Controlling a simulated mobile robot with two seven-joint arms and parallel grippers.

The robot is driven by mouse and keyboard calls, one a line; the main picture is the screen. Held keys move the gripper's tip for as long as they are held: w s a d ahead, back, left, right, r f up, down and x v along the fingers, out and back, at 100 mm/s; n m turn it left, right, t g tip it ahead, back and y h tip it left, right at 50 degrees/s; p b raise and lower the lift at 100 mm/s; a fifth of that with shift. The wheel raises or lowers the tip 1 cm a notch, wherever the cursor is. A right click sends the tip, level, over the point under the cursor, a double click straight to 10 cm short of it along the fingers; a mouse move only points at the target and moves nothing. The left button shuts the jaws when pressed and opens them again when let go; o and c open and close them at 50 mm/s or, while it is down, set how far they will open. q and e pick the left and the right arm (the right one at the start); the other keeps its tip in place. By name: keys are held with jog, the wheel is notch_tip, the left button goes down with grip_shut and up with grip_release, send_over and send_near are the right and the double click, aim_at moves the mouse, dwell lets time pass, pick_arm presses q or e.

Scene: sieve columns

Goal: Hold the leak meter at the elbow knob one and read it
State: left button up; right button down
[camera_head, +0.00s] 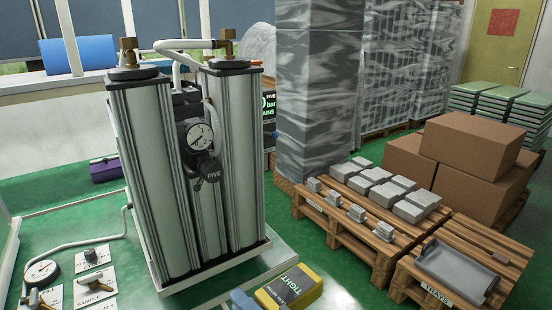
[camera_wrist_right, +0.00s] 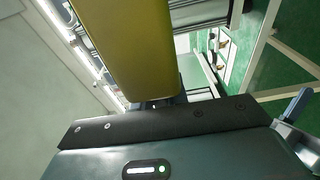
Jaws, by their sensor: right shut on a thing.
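The leak meter (camera_head: 308,285) is a yellow block with a dark screen that reads TIGHT, at the bottom edge of the head view. My right gripper (camera_head: 243,299) shows only as a blue-grey part at its left. It is shut on the meter, whose yellow body (camera_wrist_right: 125,45) fills the upper middle of the right wrist view. Brass elbows sit on the two column tops, a left one (camera_head: 129,52) and a right one (camera_head: 226,42). I cannot tell which is knob one. The meter appears below and apart from both in the head view. My left gripper is out of view.
Small parts on cards (camera_head: 95,284) and another gauge (camera_head: 42,272) lie at left. A pallet (camera_head: 340,225) with grey blocks stands right.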

jog(key=w+d+f+m+t+h, duration=0.1)
jog(key=d+h, duration=0.3)
jog(key=d, duration=0.4)
jog(key=d+f+m+t+h, duration=0.2)
jog(key=d+m+h, duration=0.2)
jog(key=d, duration=0.4)
jog(key=w+d+f+m+t+h, duration=0.1)
jog(key=d+f+m+h, duration=0.1)
jog(key=d, duration=0.6)
jog(key=shift+w+f+m+t+h, duration=0.3)
jog(key=shift+m+h, duration=0.4)
jog(key=shift+h, duration=0.3)
jog(key=shift+r, duration=0.1)
